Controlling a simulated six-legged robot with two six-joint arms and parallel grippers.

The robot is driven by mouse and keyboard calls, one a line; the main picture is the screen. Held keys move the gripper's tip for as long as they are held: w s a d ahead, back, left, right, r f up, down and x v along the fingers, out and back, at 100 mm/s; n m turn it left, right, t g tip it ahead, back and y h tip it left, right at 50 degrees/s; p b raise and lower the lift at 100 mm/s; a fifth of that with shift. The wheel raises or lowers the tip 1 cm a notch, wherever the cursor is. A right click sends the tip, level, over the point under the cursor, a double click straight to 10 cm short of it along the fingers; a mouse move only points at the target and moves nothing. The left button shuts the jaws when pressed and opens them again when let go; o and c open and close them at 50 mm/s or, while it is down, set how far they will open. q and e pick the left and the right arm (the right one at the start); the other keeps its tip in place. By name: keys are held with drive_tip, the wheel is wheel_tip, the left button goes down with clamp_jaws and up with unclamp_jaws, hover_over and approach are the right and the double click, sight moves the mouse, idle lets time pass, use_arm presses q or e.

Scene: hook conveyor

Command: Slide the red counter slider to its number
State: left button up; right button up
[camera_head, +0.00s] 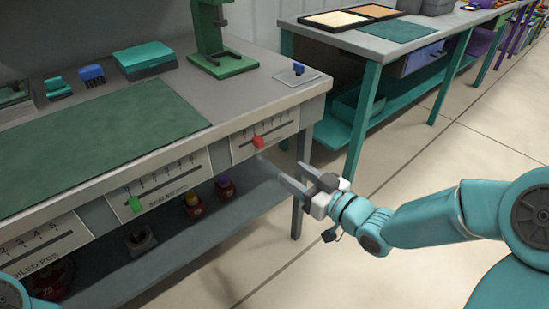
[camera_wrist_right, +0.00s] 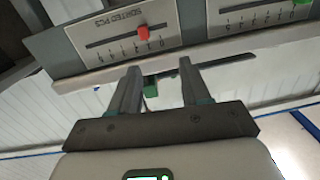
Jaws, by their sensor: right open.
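The red slider (camera_head: 258,142) sits near the middle of a slot on a white scale plate (camera_head: 240,152) on the bench's front edge. In the right wrist view the red slider (camera_wrist_right: 142,33) and its plate (camera_wrist_right: 110,46) appear upside down, lettered "SORTED PCS"; its digits are too small to read surely. My right gripper (camera_head: 290,173) is open and empty, in front of and below the plate, apart from the slider. In the wrist view its fingers (camera_wrist_right: 160,66) point toward the plate. My left gripper is not in view.
A second scale plate with a green slider (camera_head: 135,204) is left of the red one, and another plate (camera_head: 45,243) further left. A lower shelf (camera_head: 225,205) holds several small items. The bench top carries a green mat (camera_head: 100,135) and a green stand (camera_head: 222,65). The floor at right is clear.

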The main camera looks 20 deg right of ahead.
drive_tip(key=d+f+b, duration=0.1)
drive_tip(key=d+b, duration=0.1)
use_arm(q)
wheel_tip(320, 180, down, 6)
drive_tip(key=b, duration=0.2)
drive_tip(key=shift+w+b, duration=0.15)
drive_tip(key=shift+b, duration=0.2)
use_arm(e)
drive_tip(key=t, duration=0.1)
approach(261, 144)
drive_tip(key=shift+h, duration=0.3)
drive_tip(key=x, duration=0.9)
drive_tip(key=shift+w+a+r, duration=0.1)
drive_tip(key=shift+w+a, duration=0.05)
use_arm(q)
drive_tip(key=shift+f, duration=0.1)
use_arm(e)
drive_tip(key=shift+c, duration=0.3)
clamp_jaws()
